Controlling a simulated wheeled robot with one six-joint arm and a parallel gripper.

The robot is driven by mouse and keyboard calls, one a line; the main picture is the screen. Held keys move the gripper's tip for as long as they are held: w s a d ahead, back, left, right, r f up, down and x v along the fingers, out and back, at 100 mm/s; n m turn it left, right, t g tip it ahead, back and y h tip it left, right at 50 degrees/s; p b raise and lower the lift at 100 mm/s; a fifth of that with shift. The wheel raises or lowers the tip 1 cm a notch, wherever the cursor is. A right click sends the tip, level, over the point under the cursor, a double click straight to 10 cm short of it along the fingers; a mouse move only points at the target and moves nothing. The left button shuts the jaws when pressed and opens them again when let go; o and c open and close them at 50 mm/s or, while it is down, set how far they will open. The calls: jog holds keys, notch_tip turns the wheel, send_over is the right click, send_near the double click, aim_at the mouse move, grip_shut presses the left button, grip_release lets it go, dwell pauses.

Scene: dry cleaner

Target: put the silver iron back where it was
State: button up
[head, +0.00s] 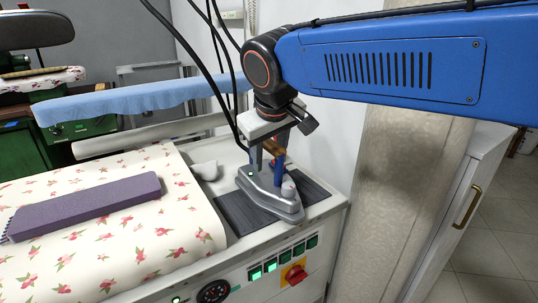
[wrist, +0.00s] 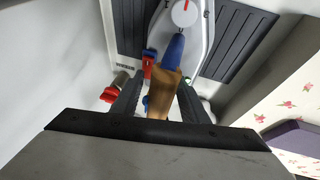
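The silver iron (head: 270,196) has a grey body and a brown and blue handle. In the head view it is at the dark ribbed pad (head: 246,214) on the right end of the ironing table, and I see no clear gap under it. My gripper (head: 271,150) points down from above, with its fingers on either side of the handle. In the wrist view my gripper (wrist: 160,80) appears closed on the handle (wrist: 163,92); the iron's pale body (wrist: 187,35) lies beyond, over the ribbed pad. The fingertip contact is partly hidden.
A flowered cover (head: 125,262) with a purple block (head: 85,207) fills the table's left part. The front panel has green buttons and a red switch (head: 294,274). A beige pillar (head: 405,190) and a white cabinet (head: 470,210) stand to the right. A blue board (head: 130,102) is behind.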

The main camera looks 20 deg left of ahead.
aim_at(272, 186)
jog(key=v, duration=1.2)
jog(key=shift+r, duration=0.15)
